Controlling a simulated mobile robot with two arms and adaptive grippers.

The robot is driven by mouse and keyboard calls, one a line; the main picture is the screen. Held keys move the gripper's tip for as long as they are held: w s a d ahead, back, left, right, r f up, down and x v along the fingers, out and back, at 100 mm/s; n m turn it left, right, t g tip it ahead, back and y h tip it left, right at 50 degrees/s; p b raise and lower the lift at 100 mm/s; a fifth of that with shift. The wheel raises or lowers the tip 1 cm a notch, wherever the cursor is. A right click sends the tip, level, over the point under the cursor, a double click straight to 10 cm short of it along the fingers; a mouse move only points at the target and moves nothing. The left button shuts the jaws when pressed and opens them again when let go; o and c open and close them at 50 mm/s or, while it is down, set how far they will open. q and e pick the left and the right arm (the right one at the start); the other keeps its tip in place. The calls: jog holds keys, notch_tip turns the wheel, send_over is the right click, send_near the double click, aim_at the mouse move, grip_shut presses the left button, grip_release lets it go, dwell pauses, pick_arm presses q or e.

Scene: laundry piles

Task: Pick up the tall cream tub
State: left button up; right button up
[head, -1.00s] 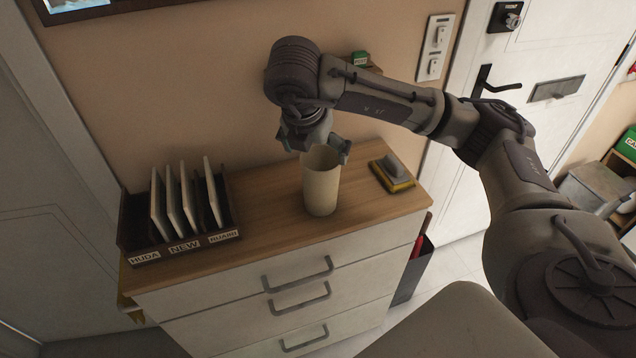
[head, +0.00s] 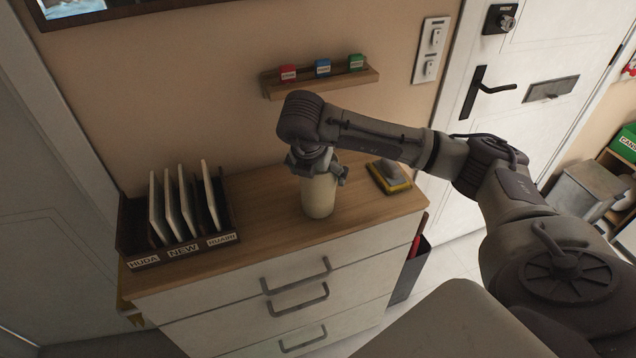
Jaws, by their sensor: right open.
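The tall cream tub (head: 319,197) stands upright on the wooden top of the white drawer chest (head: 262,222). My right gripper (head: 317,172) points down over the tub, with its fingers open at either side of the upper part. The wrist and fingers hide the tub's rim. Whether the fingers touch the tub's wall cannot be told. My left gripper is not in view.
A dark rack (head: 133,238) with upright tablets and name labels stands at the left of the chest top. A yellow-based grey block (head: 390,175) lies to the right. A wall shelf (head: 322,83) with small coloured blocks hangs behind my arm.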

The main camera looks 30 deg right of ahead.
jog(key=c, duration=0.9)
jog(key=shift+c, duration=0.2)
